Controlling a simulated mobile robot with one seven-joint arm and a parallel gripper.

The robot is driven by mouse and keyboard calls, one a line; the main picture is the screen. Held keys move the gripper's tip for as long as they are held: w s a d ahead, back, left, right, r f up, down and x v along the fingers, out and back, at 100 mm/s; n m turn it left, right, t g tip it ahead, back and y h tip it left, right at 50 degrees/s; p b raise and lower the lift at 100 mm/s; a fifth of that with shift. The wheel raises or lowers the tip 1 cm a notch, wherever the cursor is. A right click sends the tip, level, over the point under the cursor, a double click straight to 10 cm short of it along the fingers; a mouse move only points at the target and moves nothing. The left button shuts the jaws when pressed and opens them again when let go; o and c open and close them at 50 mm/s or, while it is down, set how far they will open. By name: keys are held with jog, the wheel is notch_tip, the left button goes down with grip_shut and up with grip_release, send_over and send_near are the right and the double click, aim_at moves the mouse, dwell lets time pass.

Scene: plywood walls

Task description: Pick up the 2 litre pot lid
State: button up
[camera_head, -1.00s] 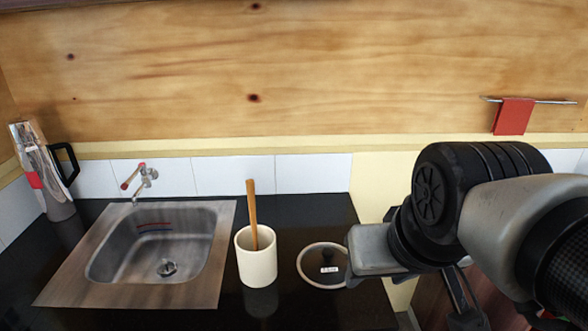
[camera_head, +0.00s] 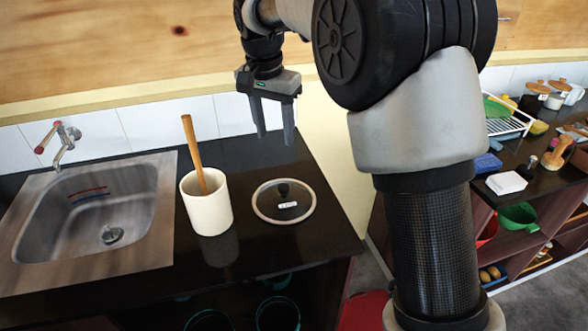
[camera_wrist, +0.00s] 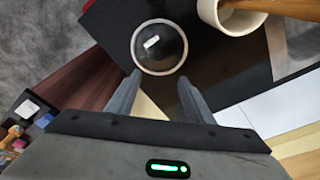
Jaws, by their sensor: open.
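The pot lid (camera_head: 268,205) is round, with a pale rim, a dark knob and a small white label. It lies flat on the black counter, right of the white crock. In the wrist view the lid (camera_wrist: 168,60) shows ahead of the fingertips, near the top middle. My gripper (camera_head: 274,138) is open and empty, fingers pointing down, above and behind the lid in the head view. The gripper also shows in the wrist view (camera_wrist: 159,76), with the lid just beyond its fingertips and apart from them.
A white crock (camera_head: 214,205) with a wooden utensil (camera_head: 195,155) stands close left of the lid. A steel sink (camera_head: 95,220) with a tap (camera_head: 62,142) is further left. The counter's right edge lies near the lid. A crowded shelf unit (camera_head: 520,180) stands at right.

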jog(key=f, duration=0.1)
send_over(284, 186)
jog(key=a, duration=0.1)
jog(key=f, duration=0.8)
jog(key=f+b, duration=0.1)
jog(key=f, duration=0.3)
jog(key=shift+s+a, duration=0.1)
jog(key=shift+s, duration=0.15)
jog(key=shift+w+d+f, duration=0.1)
jog(key=shift+d+f, duration=0.05)
jog(key=shift+f, duration=0.7)
jog(key=shift+s+d+f, duration=0.1)
jog(key=shift+d+f, duration=0.1)
jog(key=shift+f, duration=0.7)
jog(key=shift+w+d+f, duration=0.1)
jog(key=shift+d+f, duration=0.05)
jog(key=shift+f, duration=0.7)
grip_shut()
